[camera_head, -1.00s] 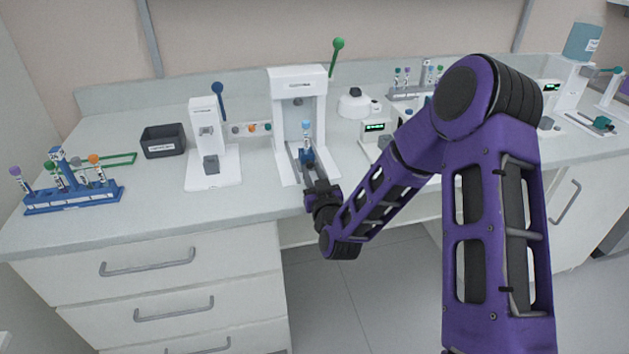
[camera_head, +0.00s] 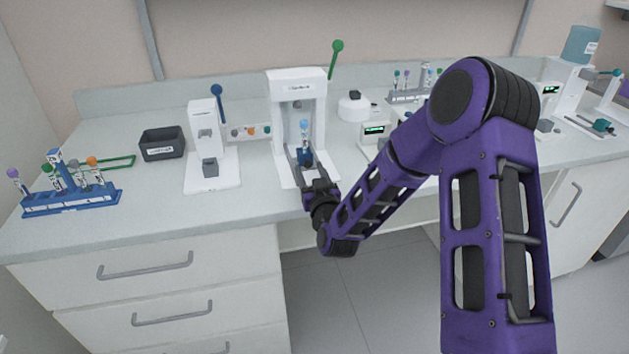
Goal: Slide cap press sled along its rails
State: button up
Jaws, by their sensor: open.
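The white cap press (camera_head: 297,87) stands at the middle of the bench, with a green-knobbed lever (camera_head: 335,58) at its upper right. Its rails (camera_head: 293,163) run from the press opening toward the front edge. The small blue sled (camera_head: 306,157) sits on the rails in front of the opening and carries an upright tube with a light blue cap (camera_head: 304,126). My gripper (camera_head: 314,176) is open at the front of the rails, close to the near side of the sled. I cannot tell whether its fingers touch the sled.
A smaller white press with a blue lever (camera_head: 207,145) and a dark bin (camera_head: 162,144) stand to the left. A blue rack with several tubes (camera_head: 72,202) is at the far left. A white device with a green display (camera_head: 374,130) stands close to the right.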

jog(key=p+v, duration=0.8)
jog(key=v, duration=0.9)
jog(key=shift+s+r, duration=0.1)
jog(key=shift+s, duration=0.05)
